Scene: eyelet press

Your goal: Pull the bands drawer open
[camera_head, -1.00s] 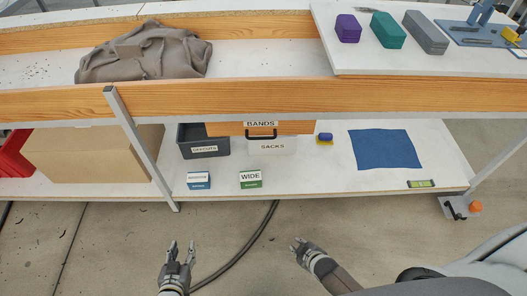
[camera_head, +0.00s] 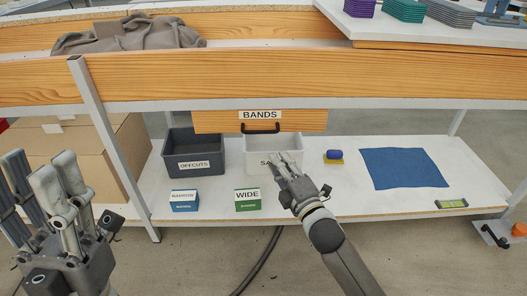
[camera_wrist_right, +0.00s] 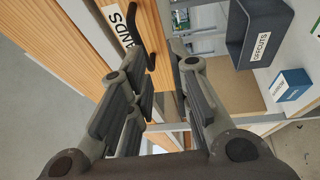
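The bands drawer (camera_head: 215,122) has a wooden front with a BANDS label (camera_head: 260,115), under the bench's front beam. Its black bar handle (camera_head: 262,128) is below the label. My right gripper (camera_head: 283,162) is below the handle, in front of the grey SACKS bin, with its fingers pointing up toward the drawer. In the right wrist view its fingers are spread and empty. There the handle (camera_wrist_right: 146,36) shows just past the left finger's tip; I cannot tell whether they touch. My left gripper (camera_head: 42,185) is open and empty at the lower left, away from the drawer.
An OFFCUTS bin (camera_head: 196,152) and the SACKS bin (camera_head: 256,147) stand under the drawer on the lower shelf (camera_head: 320,200). A blue box (camera_head: 184,201) and a green WIDE box (camera_head: 248,200) stand at its front. A blue mat (camera_head: 403,168) lies to the right.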

